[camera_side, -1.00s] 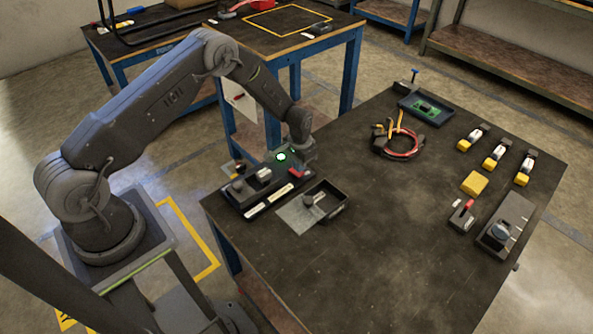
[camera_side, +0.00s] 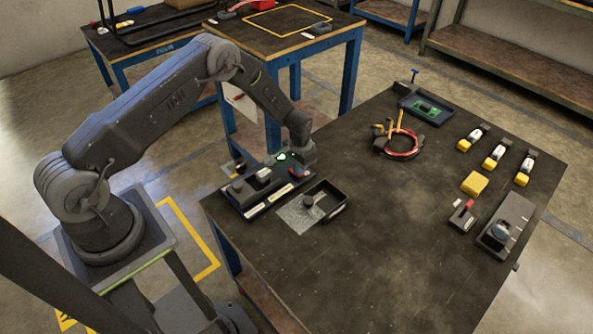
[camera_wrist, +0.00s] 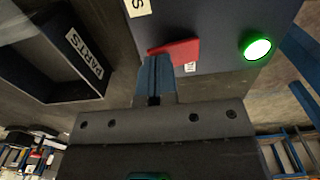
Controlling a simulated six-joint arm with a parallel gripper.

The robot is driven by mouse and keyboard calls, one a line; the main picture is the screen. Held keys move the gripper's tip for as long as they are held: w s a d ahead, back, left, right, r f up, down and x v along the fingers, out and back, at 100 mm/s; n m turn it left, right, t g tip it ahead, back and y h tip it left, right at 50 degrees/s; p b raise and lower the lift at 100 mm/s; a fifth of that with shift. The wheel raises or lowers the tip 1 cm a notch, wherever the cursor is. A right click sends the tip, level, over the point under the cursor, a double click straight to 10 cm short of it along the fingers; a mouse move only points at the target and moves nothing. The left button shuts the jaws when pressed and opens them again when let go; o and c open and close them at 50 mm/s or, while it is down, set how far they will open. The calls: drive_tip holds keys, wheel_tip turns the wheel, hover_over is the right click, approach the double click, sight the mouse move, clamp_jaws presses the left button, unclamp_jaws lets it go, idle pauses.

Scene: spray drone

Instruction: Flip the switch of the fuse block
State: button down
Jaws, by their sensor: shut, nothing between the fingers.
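A dark panel block (camera_side: 262,190) with white labels stands at the table's left corner. It also shows in the wrist view (camera_wrist: 212,20). It carries a lit green lamp (camera_wrist: 257,48) and a red switch lever (camera_wrist: 178,50). The lamp also shows in the side view (camera_side: 282,157), partly covered. My gripper (camera_wrist: 154,62) is shut and empty, its fingertips right beside the lever in the wrist view; I cannot tell if they touch.
A black open bin (camera_side: 332,199) stands right of the panel; its "PARTS" label shows in the wrist view (camera_wrist: 84,52). A small black block with a red lever (camera_side: 462,215) and a yellow block (camera_side: 474,183) lie far right. The table's middle is clear.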

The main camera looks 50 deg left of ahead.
drive_tip(key=shift+f, duration=0.3)
drive_tip(key=shift+r, duration=3.5)
drive_tip(key=shift+r, duration=0.25)
drive_tip(key=s+d+r+t, duration=0.1)
drive_tip(key=s+d+r, duration=0.15)
drive_tip(key=r, duration=0.65)
drive_tip(key=s+d+r+t, duration=0.1)
drive_tip(key=s+r, duration=0.2)
drive_tip(key=r, duration=0.6)
drive_tip(key=s+d+r+t, duration=0.1)
drive_tip(key=s+r, duration=0.2)
drive_tip(key=r, duration=0.6)
drive_tip(key=s+d+r+t, duration=0.1)
drive_tip(key=s+r, duration=0.3)
drive_tip(key=s, duration=0.7)
drive_tip(key=s+d+r+t, duration=0.1)
drive_tip(key=s+d+r, duration=0.2)
drive_tip(key=s, duration=0.8)
drive_tip(key=shift+r+t, duration=0.3)
drive_tip(key=shift+r, duration=0.1)
